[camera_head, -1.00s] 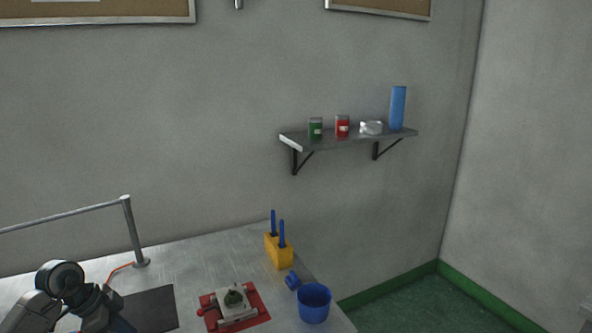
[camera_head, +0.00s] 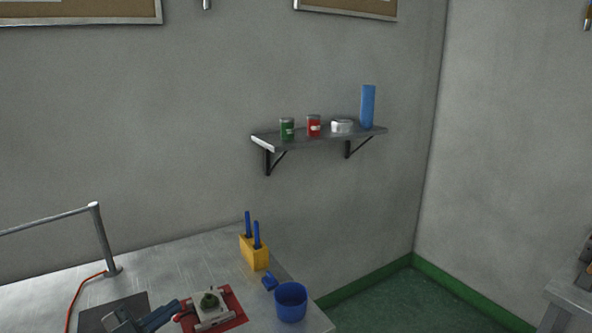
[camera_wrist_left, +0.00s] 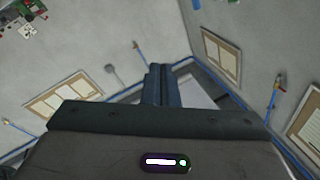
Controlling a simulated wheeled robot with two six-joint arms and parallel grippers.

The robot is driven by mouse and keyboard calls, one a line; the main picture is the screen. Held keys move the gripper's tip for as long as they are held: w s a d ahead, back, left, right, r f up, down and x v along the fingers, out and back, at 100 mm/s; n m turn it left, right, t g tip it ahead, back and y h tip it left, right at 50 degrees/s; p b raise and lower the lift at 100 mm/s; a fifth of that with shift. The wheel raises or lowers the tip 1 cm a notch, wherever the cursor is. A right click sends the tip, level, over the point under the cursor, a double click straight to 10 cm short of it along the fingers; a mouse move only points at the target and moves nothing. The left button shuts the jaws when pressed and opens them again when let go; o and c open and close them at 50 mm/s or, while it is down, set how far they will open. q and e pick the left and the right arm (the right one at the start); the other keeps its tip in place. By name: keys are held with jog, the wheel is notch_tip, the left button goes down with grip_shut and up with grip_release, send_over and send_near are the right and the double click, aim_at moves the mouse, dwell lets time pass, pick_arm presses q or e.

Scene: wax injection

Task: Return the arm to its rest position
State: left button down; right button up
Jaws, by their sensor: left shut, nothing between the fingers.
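My left gripper (camera_head: 176,306) shows at the bottom edge of the head view, its dark blue fingers pointing right. In the picture its tips come up to the left edge of the red mat; I cannot tell how far above the bench they are. In the left wrist view the fingers (camera_wrist_left: 160,85) are together, with nothing between them. Most of the left arm is out of the head view. My right gripper is not in view.
The bench (camera_head: 185,255) holds a dark mat (camera_head: 108,310), a red mat (camera_head: 236,314) with a pale block and a green piece, a yellow holder (camera_head: 254,253) with blue tools, and a blue cup (camera_head: 291,302). A metal post (camera_head: 104,240) stands left. A shelf (camera_head: 330,137) hangs behind.

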pick_arm(q)
jog(key=s+a+f+n+t+y, duration=0.1)
jog(key=s+a+n+t+y, duration=0.2)
jog(key=a+n+t+y, duration=0.65)
jog(key=s+f+n+g+y, duration=0.6)
jog(key=f+n+g+y, duration=0.1)
jog(key=f+g+y, duration=0.25)
jog(key=s+d+f+m+g+h, duration=0.2)
jog(key=s+d+f+g, duration=0.25)
jog(key=s+f, duration=0.4)
jog(key=s+d+f+m+g+h, duration=0.15)
jog(key=s+d+f+g, duration=0.35)
jog(key=s, duration=0.7)
jog(key=a+f+g, duration=0.1)
jog(key=a+f, duration=0.1)
jog(key=f, duration=1.3)
jog(key=a+f+g, duration=0.1)
jog(key=a+f, duration=0.1)
jog(key=f, duration=1.2)
jog(key=s+a+f+g+b, duration=0.1)
jog(key=s+f, duration=1.7)
jog(key=f, duration=0.3)
jog(key=shift+a+f+n+h, duration=0.15)
jog(key=shift+a+n+h, duration=0.1)
jog(key=shift+n+h, duration=0.2)
jog(key=shift+g, duration=0.25)
